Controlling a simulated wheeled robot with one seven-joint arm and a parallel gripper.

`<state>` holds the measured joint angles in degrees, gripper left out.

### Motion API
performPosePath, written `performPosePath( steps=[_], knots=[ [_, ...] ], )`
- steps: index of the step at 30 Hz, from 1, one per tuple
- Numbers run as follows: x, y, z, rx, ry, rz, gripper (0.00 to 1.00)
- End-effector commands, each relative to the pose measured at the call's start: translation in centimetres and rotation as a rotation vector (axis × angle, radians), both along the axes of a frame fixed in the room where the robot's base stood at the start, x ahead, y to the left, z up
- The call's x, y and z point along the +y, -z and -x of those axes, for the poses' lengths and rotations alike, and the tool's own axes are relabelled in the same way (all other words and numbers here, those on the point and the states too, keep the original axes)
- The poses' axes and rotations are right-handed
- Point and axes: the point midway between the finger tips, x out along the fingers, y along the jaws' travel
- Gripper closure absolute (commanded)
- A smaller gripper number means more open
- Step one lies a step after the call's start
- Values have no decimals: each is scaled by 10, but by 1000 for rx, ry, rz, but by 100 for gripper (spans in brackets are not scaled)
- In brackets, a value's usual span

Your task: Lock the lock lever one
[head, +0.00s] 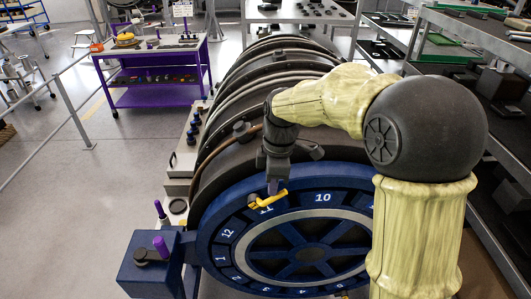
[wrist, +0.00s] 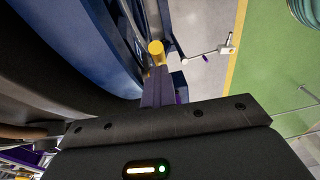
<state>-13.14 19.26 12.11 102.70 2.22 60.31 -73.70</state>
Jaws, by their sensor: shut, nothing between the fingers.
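A yellow lever (head: 268,199) sits on the blue numbered ring (head: 228,232) of the engine, by the number 11. It slants up to the right. I cannot tell whether this is lock lever one or whether it is locked. In the wrist view the yellow lever (wrist: 156,50) shows its rounded end just beyond my fingertips. My gripper (head: 273,187) points down at the lever, its purple fingers shut with nothing between them. In the wrist view my gripper (wrist: 157,75) is right up against or very near the lever; contact is unclear.
A blue box (head: 150,275) with a purple-handled lever (head: 160,246) stands left of the ring. Another purple handle (head: 160,210) rises behind it. A purple cart (head: 155,75) stands at the back left, and grey shelves (head: 475,35) line the right.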

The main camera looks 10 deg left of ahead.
Motion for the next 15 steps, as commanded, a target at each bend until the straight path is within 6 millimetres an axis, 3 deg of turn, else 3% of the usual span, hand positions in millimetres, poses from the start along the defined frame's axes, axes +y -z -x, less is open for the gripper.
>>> performPosePath(
  steps=[10,15],
  knots=[
    [25,-33,-2,-9,-3,-4,100],
    [24,-52,-4,-16,-1,-8,100]
  ],
)
